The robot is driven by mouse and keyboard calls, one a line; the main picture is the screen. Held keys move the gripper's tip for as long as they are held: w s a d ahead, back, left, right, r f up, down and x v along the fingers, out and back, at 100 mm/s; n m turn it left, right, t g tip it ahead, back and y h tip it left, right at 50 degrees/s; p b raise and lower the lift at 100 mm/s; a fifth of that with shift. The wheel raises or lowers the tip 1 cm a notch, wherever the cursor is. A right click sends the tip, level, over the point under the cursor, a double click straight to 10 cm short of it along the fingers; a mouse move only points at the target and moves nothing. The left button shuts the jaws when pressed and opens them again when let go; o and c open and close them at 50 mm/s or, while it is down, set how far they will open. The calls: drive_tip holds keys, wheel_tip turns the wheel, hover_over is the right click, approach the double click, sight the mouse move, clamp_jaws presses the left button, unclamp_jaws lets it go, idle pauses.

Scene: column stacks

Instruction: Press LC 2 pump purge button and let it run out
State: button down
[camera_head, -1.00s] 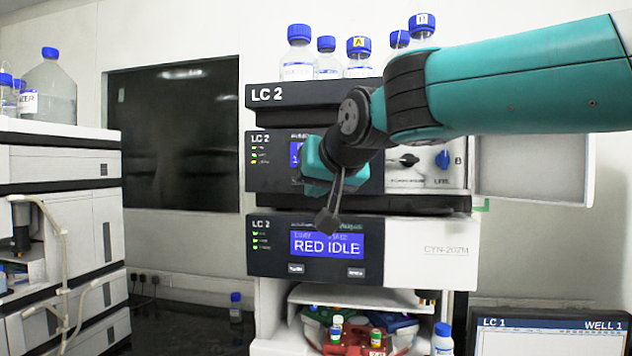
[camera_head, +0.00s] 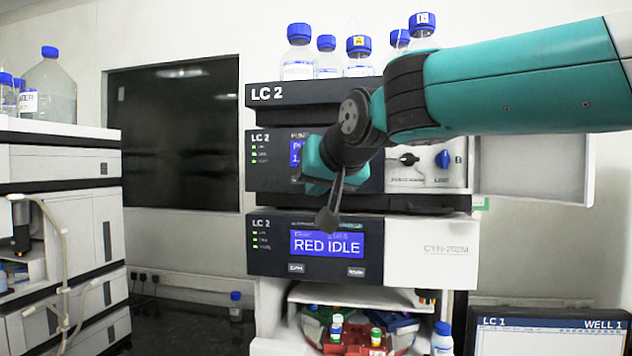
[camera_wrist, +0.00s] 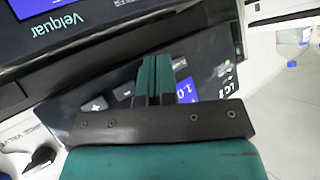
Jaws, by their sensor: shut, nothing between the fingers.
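The LC 2 pump module (camera_head: 270,165) is the dark-fronted unit in the middle of the stack, with a partly covered blue display (camera_head: 297,152). My gripper (camera_wrist: 155,65) is shut and empty, its teal fingers together in front of the pump panel. In the head view my wrist covers the panel's right part. The wrist view shows the panel tilted, with its display (camera_wrist: 187,90) beside the fingers and small keys (camera_wrist: 95,103) to their left. No purge label is readable. I cannot tell whether the fingertips touch the panel.
Below is an LC 2 module whose display (camera_head: 337,244) reads RED IDLE. An open white door (camera_head: 535,170) stands right of the pump, near knobs (camera_head: 443,160). Blue-capped bottles (camera_head: 299,55) stand on top. Another instrument stack (camera_head: 60,190) is at left, a monitor (camera_head: 550,325) at lower right.

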drive_tip(key=shift+s+a+b, duration=0.2)
drive_tip(key=shift+s+b, duration=0.1)
drive_tip(key=shift+s, duration=0.35)
drive_tip(key=s+b, duration=0.1)
drive_tip(key=s, duration=0.1)
drive_tip(key=s+a, duration=0.1)
drive_tip(key=s, duration=0.2)
drive_tip(key=shift+a+b, duration=0.15)
drive_tip(key=shift+b, duration=0.25)
idle(0.4)
drive_tip(key=s+d+f+n+g+b, duration=0.1)
drive_tip(key=s+d+f+g+b, duration=0.2)
drive_tip(key=f, duration=0.6)
drive_tip(key=s+d+f+n+g, duration=0.2)
drive_tip(key=s+d+f, duration=0.25)
drive_tip(key=f, duration=0.45)
drive_tip(key=s+d+f+n+g+b, duration=0.1)
drive_tip(key=s+d+f+g, duration=0.1)
drive_tip(key=s+f, duration=0.5)
drive_tip(key=s+d+f+n+g+b, duration=0.1)
drive_tip(key=s+d+f+g, duration=0.2)
drive_tip(key=s+f, duration=0.4)
drive_tip(key=s+g, duration=0.1)
drive_tip(key=s, duration=0.3)
drive_tip(key=shift+s+d+f+h+b, duration=0.2)
drive_tip(key=shift+s+d+h+b, duration=0.1)
drive_tip(key=shift+s+d, duration=0.05)
